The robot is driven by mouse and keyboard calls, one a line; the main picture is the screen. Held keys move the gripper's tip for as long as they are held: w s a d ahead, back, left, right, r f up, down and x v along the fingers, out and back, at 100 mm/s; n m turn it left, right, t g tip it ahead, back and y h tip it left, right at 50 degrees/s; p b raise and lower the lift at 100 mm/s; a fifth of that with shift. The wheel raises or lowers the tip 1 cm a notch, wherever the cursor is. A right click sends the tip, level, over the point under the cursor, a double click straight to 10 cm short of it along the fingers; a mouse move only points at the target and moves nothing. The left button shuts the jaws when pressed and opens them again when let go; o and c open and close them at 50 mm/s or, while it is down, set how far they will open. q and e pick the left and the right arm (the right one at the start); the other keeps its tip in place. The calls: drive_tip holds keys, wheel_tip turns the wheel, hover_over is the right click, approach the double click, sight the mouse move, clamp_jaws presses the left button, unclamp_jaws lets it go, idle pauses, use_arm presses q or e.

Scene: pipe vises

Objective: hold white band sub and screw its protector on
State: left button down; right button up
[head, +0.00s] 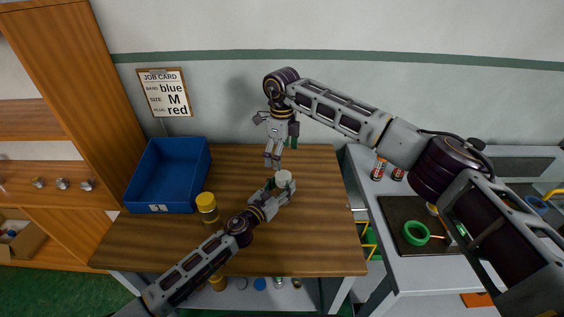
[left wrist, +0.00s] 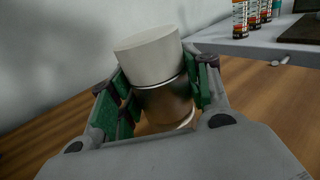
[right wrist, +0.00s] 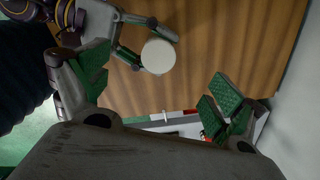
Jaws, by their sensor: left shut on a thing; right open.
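My left gripper (head: 280,187) is shut on the brownish metal sub (left wrist: 167,105), its green pads on both sides of the body. A white band (left wrist: 186,121) shows low on the sub. The white protector (left wrist: 148,55) sits on the sub's upper end, with a thin rim line between them; how far it is threaded I cannot tell. The protector also shows from above in the right wrist view (right wrist: 159,56) and in the head view (head: 284,178). My right gripper (head: 272,160) is open and empty, pointing down just above and behind the protector.
A blue bin (head: 135,183) stands at the bench's left back. A yellow capped piece (head: 207,207) stands left of my left gripper. The wooden bench (head: 315,235) is clear at front right. A side counter holds spray cans (head: 379,169) and a green ring (head: 416,233). A job card (head: 165,92) hangs behind.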

use_arm(q)
drive_tip(key=shift+r, duration=0.15)
use_arm(e)
wheel_tip(320, 180, up, 8)
drive_tip(key=shift+f, duration=0.2)
use_arm(q)
drive_tip(key=c, duration=0.6)
unclamp_jaws()
drive_tip(key=shift+v, duration=5.95)
drive_tip(key=shift+s, duration=0.15)
use_arm(e)
drive_tip(key=shift+s+f, duration=0.1)
